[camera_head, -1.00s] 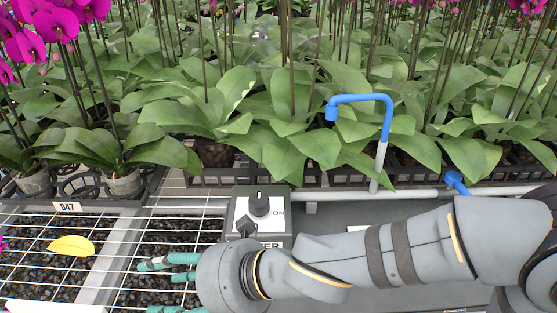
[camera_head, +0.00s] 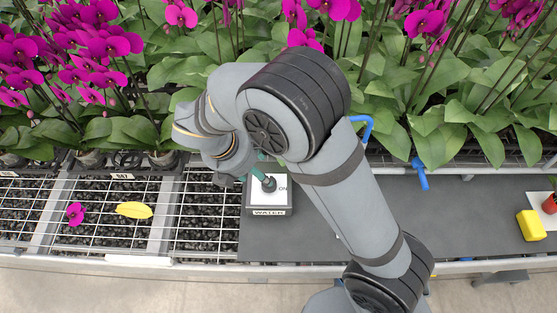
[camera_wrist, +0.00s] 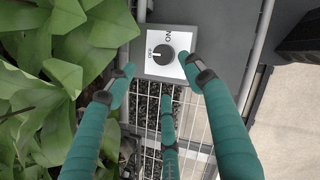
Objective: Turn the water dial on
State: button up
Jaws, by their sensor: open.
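The water dial (camera_head: 268,186) is a black knob on a grey box with a white face (camera_head: 258,198), marked ON on its right and WATER on its front. In the wrist view the knob (camera_wrist: 157,54) shows a pale mark towards the OFF label; its exact setting is hard to tell. My gripper (camera_wrist: 158,76) is open, with teal fingers spread around the box's near side. One fingertip is close to the right of the knob; I cannot tell if it touches. In the head view my arm hides most of the gripper; one teal finger (camera_head: 258,171) shows beside the knob.
Orchids in pots (camera_head: 85,130) line the back. A wire-mesh bench (camera_head: 205,215) lies left, with a yellow leaf (camera_head: 133,210) and a pink flower (camera_head: 75,214). A blue spout (camera_head: 367,126) stands behind my arm. A yellow block (camera_head: 531,225) sits far right. The grey bench top is mostly clear.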

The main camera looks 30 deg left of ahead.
aim_at(268, 190)
jog(key=x, duration=1)
jog(key=shift+s+d, duration=0.1)
jog(key=shift+d, duration=0.1)
jog(key=shift+c, duration=0.4)
jog(key=c, duration=1)
